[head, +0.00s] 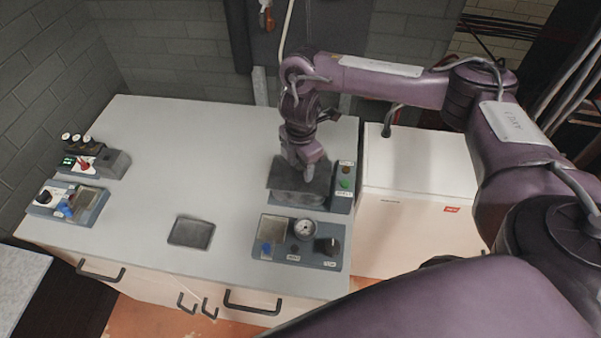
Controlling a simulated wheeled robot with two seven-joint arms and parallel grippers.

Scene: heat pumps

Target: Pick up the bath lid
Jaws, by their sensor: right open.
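A dark grey slab that looks like the bath lid (287,176) sits at the right side of the worktop, on or just over a blue-grey unit (340,199) with a green button. My right gripper (301,170) points down at this slab from above. It is open, its fingers close to the slab's top; I cannot tell whether they touch it. The gripper and wrist hide part of the slab's back. My left gripper is out of view.
A panel with a gauge (303,229) and knob stands in front of the unit. A small dark tray (191,232) lies at front centre. Two control units (67,202) (95,163) stand at the left. The worktop's middle (190,165) is clear. A white cabinet (415,200) adjoins at right.

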